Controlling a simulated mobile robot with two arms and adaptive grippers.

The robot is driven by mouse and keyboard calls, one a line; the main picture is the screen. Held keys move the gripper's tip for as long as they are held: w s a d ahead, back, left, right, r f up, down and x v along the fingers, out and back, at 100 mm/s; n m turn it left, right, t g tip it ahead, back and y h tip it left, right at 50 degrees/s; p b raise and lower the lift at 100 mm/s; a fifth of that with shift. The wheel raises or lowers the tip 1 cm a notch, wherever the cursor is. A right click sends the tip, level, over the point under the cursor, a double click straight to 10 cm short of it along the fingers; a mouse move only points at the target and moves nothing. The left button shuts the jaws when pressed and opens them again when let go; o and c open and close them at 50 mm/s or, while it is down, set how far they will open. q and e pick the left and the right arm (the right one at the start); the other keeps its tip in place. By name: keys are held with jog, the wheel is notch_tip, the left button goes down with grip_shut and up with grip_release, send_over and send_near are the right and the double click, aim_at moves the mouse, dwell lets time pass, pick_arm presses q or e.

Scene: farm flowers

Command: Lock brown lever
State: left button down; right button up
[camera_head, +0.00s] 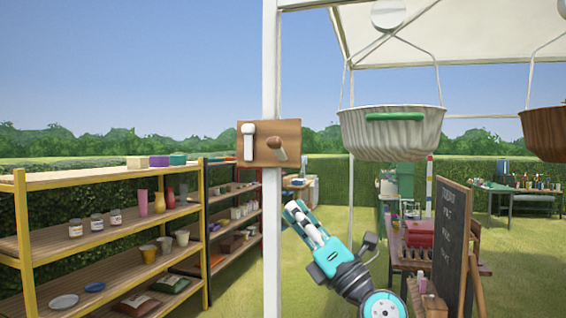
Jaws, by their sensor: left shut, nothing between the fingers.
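A wooden board (268,158) is fixed to a white post and carries two levers. The brown lever (274,143) is on the board's right half, with its round brown knob at upper left and its pale base at lower right, so it looks tilted. The white lever (248,142) is on the left half and stands upright, knob at the top.
Shelves (108,240) with pots and jars stand at left. A hanging basket (392,140) is at upper right, above a chalkboard (450,240) and a table. Grass lies open between.

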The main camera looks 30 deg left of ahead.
aim_at(278, 150)
pick_arm(q)
jog(key=shift+a, duration=0.1)
jog(key=w+d+r+p+x, duration=0.1)
jog(key=r+p+x, duration=0.1)
jog(key=p+x, duration=0.5)
jog(key=x, duration=0.5)
jog(key=shift+w+d+p, duration=0.2)
jog(key=shift+w+p, duration=0.1)
